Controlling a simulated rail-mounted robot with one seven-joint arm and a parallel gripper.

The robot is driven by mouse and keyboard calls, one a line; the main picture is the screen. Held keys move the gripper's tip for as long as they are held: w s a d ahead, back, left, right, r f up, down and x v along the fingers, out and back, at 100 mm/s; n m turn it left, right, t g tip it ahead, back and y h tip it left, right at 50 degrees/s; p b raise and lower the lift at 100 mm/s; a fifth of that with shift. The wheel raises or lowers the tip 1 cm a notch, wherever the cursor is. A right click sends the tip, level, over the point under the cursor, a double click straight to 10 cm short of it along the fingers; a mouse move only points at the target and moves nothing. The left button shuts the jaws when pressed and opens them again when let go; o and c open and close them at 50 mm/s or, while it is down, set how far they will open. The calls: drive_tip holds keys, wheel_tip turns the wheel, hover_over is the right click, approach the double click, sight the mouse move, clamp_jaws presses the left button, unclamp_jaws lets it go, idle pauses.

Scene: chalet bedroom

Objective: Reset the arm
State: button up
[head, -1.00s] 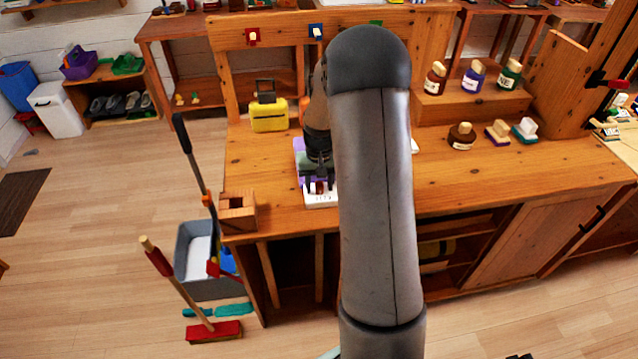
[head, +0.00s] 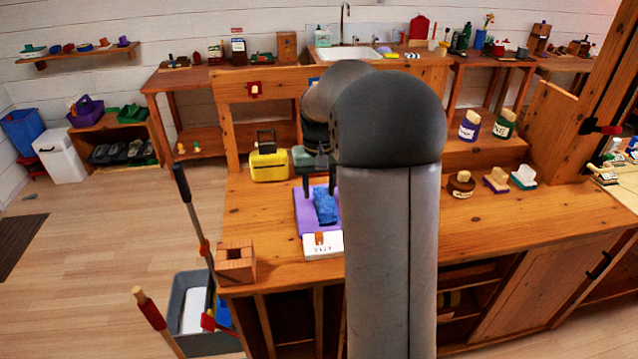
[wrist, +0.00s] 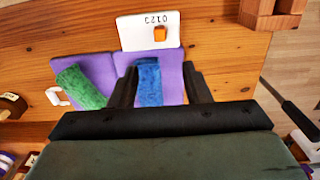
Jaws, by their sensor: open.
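My gripper (head: 319,185) hangs above the workbench (head: 480,235), pointing down, with its fingers apart and nothing clearly held. In the wrist view its two dark fingers (wrist: 160,88) frame a blue cloth-like piece (wrist: 149,80) that lies on a purple mat (wrist: 178,68). The blue piece also shows in the head view (head: 325,207). A green piece (wrist: 82,86) lies on the purple mat to the left in the wrist view. A white panel with digits and an orange knob (wrist: 148,30) adjoins the mat. My arm hides part of the bench in the head view.
A yellow case (head: 268,166) and a wooden block holder (head: 236,263) stand on the bench's left part. Bottles (head: 469,126) stand on a raised step, with brushes (head: 496,180) below. A long-handled tool (head: 190,205) leans at the bench's left edge.

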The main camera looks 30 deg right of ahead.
drive_tip(key=shift+r, duration=0.7)
drive_tip(key=s+a+f+n, duration=0.1)
drive_tip(key=s+a+n, duration=0.1)
drive_tip(key=s+a, duration=0.75)
drive_tip(key=s+a+f+n, duration=0.1)
drive_tip(key=s+a, duration=0.5)
drive_tip(key=s, duration=0.6)
drive_tip(key=s+a+f+n+b, duration=0.1)
drive_tip(key=s+f+b, duration=0.3)
drive_tip(key=f+b, duration=0.3)
drive_tip(key=shift+f, duration=1.4)
drive_tip(key=shift+s, duration=0.1)
